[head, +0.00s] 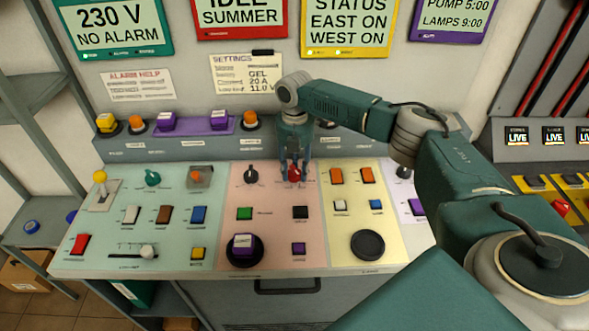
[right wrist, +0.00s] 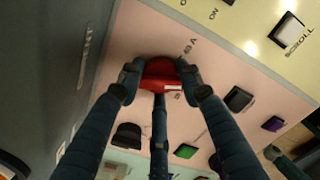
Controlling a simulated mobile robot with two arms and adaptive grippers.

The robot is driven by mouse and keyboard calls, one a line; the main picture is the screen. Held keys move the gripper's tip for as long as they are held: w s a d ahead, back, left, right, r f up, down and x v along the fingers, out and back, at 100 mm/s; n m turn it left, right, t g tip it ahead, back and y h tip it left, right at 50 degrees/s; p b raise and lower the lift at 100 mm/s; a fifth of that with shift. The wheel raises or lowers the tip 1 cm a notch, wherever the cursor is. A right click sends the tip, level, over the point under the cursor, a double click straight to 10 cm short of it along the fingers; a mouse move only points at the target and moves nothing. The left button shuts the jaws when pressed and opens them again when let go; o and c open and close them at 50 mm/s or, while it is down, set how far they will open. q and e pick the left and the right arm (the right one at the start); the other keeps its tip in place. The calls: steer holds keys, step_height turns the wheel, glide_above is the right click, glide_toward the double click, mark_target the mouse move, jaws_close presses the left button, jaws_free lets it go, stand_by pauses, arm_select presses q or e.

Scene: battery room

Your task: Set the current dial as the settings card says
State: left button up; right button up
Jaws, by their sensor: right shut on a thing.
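The current dial is a red knob (head: 294,174) on the pink panel section, and it also shows as a red knob (right wrist: 160,74) in the right wrist view. A small white mark sits on its edge; the scale around it is mostly hidden or too small to read. My right gripper (head: 294,168) reaches down from above and is shut on the red knob, one fingertip on each side. The settings card (head: 246,78) on the back wall shows GEL, 20 A and 11.0 V lines. My left gripper is not in view.
A black knob (head: 251,174) stands left of the red one. A green button (head: 244,213), a black button (head: 300,212) and a purple button (head: 298,248) lie nearer on the pink section. Orange switches (head: 336,176) are close on the right. A raised ledge (head: 190,146) runs behind.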

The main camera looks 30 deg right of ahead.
steer(key=shift+d+r, duration=0.15)
steer(key=shift+d, duration=0.05)
steer(key=m+p, duration=0.3)
steer(key=shift+r, duration=0.15)
steer(key=m+p, duration=0.2)
steer(key=m, duration=0.1)
steer(key=shift+m+p, duration=0.5)
steer(key=shift+m, duration=0.7)
steer(key=shift+d, duration=0.1)
steer(key=o, duration=1)
steer(key=shift+o, duration=0.7)
steer(key=shift+s+f, duration=0.1)
steer(key=shift+f, duration=0.15)
